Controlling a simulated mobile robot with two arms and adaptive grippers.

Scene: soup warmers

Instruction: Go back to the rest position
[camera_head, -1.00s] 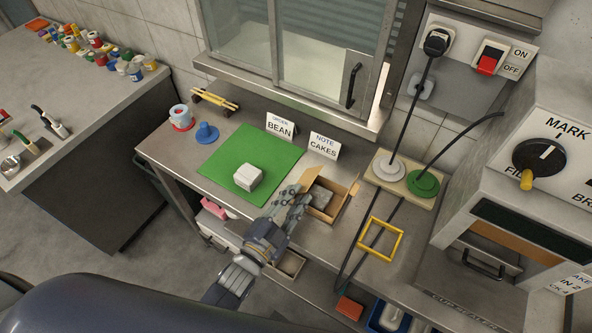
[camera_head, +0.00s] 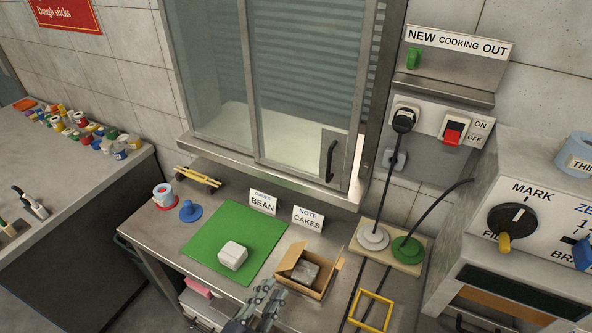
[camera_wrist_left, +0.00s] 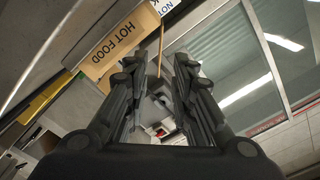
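My left gripper (camera_head: 262,298) is low in the middle of the head view, in front of the open cardboard box (camera_head: 322,284). In the left wrist view its two fingers (camera_wrist_left: 158,85) stand apart with nothing held between them. The box holds a grey block (camera_head: 304,271), and its "HOT FOOD" side (camera_wrist_left: 120,45) shows in the wrist view. A white block (camera_head: 232,255) sits on the green mat (camera_head: 207,240), left of the gripper. My right gripper is not in view.
The "BEAN" sign (camera_head: 262,202) and "NOTE CAKES" sign (camera_head: 307,218) stand behind the mat. A yellow frame (camera_head: 388,314) lies right of the box. A glass-fronted cabinet (camera_head: 230,100) rises behind the counter.

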